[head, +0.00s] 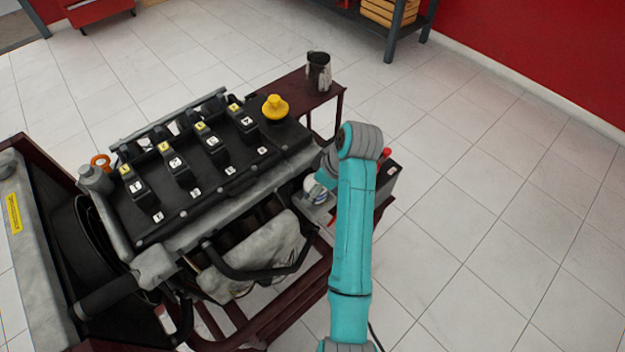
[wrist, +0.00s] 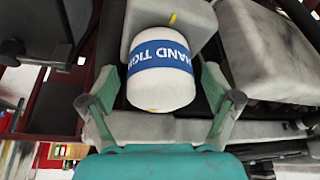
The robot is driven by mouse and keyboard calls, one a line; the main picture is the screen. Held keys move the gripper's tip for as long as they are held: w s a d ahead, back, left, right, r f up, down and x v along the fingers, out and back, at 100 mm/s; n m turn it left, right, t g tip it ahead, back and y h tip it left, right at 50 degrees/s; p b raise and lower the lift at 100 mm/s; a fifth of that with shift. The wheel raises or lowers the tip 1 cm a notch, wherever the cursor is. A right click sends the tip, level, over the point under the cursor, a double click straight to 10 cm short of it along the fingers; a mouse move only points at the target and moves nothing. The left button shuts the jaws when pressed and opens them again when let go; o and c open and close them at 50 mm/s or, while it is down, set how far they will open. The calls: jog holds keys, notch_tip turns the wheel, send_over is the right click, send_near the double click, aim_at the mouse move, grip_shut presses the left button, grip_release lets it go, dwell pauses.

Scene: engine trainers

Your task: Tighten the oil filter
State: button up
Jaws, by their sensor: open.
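The oil filter (wrist: 160,85) is a white cylinder with a blue band marked with white lettering that reads upside down, in the wrist view. Its far end meets a grey block (wrist: 135,20) on the engine. My gripper (wrist: 160,110) is open, with one finger on each side of the filter's near end. I cannot tell whether the fingers touch it. In the head view a small part of the white filter (head: 311,184) shows beside my teal arm, at the engine's right end. My gripper is mostly hidden behind the arm there.
The engine (head: 200,165) stands on a dark red frame (head: 305,300). A yellow cap (head: 275,107) sits on its top cover. A metal jug (head: 318,72) stands on a dark red shelf (head: 335,92). A black battery (head: 388,178) is just right of my arm. The tiled floor at right is clear.

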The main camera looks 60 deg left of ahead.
jog(key=shift+a+f, duration=0.1)
jog(key=c, duration=1.1)
jog(key=shift+c, duration=0.3)
